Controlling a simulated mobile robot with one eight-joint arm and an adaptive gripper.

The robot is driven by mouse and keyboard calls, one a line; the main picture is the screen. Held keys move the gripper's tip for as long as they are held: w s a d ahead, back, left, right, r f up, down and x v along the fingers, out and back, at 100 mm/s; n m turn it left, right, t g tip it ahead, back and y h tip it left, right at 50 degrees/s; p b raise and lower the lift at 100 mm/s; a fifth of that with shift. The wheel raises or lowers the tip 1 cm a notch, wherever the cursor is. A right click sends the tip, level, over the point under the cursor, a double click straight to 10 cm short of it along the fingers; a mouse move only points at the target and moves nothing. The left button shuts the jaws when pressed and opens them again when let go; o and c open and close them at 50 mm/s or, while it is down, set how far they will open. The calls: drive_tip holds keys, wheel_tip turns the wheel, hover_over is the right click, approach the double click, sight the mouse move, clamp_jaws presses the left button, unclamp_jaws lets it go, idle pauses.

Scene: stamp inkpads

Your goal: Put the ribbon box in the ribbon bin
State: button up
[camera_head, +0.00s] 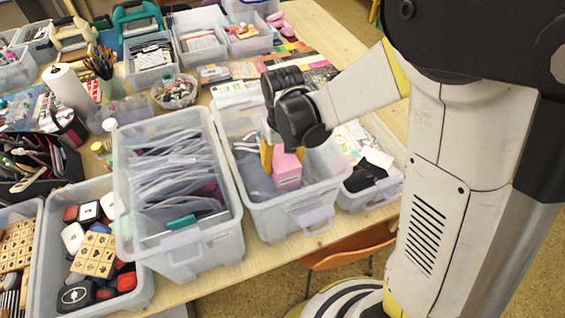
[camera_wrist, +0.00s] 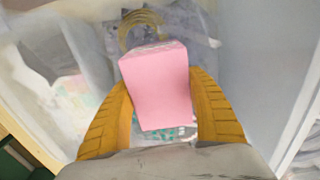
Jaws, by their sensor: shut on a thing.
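A pink box (camera_head: 287,171), which looks like the ribbon box, is between the yellow fingers of my gripper (camera_head: 282,158). In the wrist view the fingers of my gripper (camera_wrist: 160,100) press on both sides of the pink box (camera_wrist: 155,85). The gripper points down into a clear plastic bin (camera_head: 311,212) in the middle of the row. The box is within the bin's opening; I cannot tell whether it touches the contents. Grey bags and a yellow coiled item (camera_wrist: 141,27) lie below it. No label shows that this is the ribbon bin.
A clear bin of grey pouches (camera_head: 185,242) stands close on the left, and a smaller bin with black items (camera_head: 372,197) on the right. A stamp-pad bin (camera_head: 142,279) is farther left. An orange chair (camera_head: 348,247) is below the table edge.

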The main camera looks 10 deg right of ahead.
drive_tip(key=shift+s+r, duration=0.1)
drive_tip(key=o, duration=1.3)
drive_tip(key=shift+o, duration=0.2)
wheel_tip(320, 180, up, 12)
drive_tip(key=p, duration=0.3)
drive_tip(key=shift+p, duration=0.3)
drive_tip(key=s+d+r+m+t, duration=0.2)
drive_tip(key=s+d+r+t, duration=0.5)
drive_tip(key=s, duration=0.4)
drive_tip(key=shift+d+r, duration=0.75)
drive_tip(key=shift+d, duration=0.6)
